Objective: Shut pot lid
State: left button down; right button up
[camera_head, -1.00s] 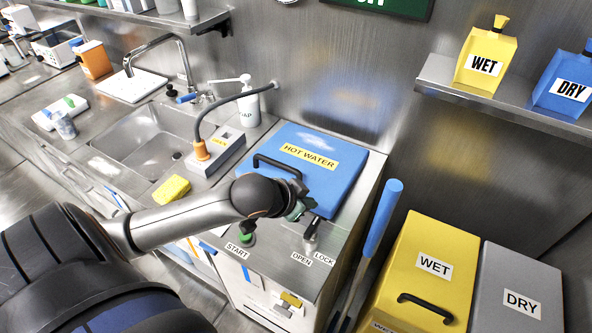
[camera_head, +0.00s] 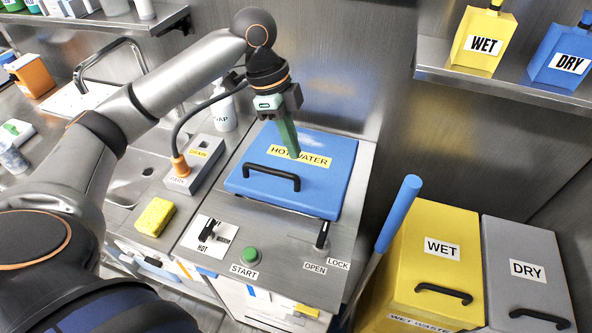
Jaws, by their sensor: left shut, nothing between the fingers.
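The pot lid (camera_head: 325,180) is blue, with a black handle (camera_head: 270,172) near its front and a yellow "HOT WATER" label. It lies about flat on the steel counter unit, with a thin dark strip under its front edge; I cannot tell if it is fully seated. My left gripper (camera_head: 294,156) is shut and empty. Its green fingers point down over the label and hide part of it; touching or just above, I cannot tell. A black lever (camera_head: 322,236) stands in front of the lid by the "OPEN" and "LOCK" labels. My right gripper is not in view.
A green start button (camera_head: 250,255) and a black hot-water knob (camera_head: 209,232) sit in front of the lid. A drain box (camera_head: 193,177) with a cable and a yellow sponge (camera_head: 155,217) lie left. A blue pole and yellow wet bin (camera_head: 430,215) stand right.

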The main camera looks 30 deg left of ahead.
pick_arm(q)
send_near(308, 204)
jog(key=x, duration=0.5)
jog(key=shift+w+d+b, duration=0.1)
jog(key=shift+d+b, duration=0.1)
jog(key=shift+b, duration=0.15)
jog(key=shift+f, duration=0.6)
